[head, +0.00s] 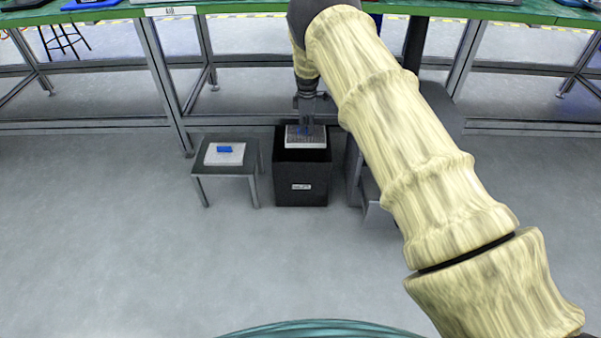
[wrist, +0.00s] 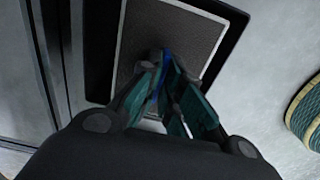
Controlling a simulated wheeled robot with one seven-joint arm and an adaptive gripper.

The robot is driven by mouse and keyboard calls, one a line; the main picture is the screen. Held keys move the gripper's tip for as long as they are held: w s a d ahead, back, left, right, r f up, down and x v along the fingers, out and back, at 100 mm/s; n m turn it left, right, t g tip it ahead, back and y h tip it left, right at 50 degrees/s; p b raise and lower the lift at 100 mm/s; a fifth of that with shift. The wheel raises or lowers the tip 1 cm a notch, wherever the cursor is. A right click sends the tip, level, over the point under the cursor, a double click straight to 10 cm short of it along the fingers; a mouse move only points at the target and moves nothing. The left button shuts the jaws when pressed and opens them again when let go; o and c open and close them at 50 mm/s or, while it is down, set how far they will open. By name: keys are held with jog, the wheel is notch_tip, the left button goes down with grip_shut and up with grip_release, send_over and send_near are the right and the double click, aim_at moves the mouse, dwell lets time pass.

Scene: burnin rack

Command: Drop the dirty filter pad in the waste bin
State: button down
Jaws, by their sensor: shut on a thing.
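The dirty filter pad (head: 297,142) is grey with a pale frame and a blue tab. My gripper (head: 306,124) is shut on its blue tab from above. The pad is at the mouth of the black waste bin (head: 301,185), which has a white label on its front. In the wrist view the pad (wrist: 190,38) lies below my gripper (wrist: 164,72), and the dark bin rim (wrist: 232,48) shows around it. I cannot tell exactly how high the pad is relative to the rim.
A small grey table (head: 228,172) left of the bin carries a white pad (head: 222,158) with a blue tab. A grey stepped structure (head: 372,195) stands close on the bin's right. A long green-topped bench (head: 240,8) runs behind. The floor in front is clear.

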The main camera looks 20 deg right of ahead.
jog(key=shift+f+b, duration=0.8)
jog(key=shift+f, duration=0.55)
jog(key=c, duration=1.5)
grip_release()
jog(key=shift+r, duration=0.15)
notch_tip(320, 180, up, 7)
jog(key=shift+r, duration=0.15)
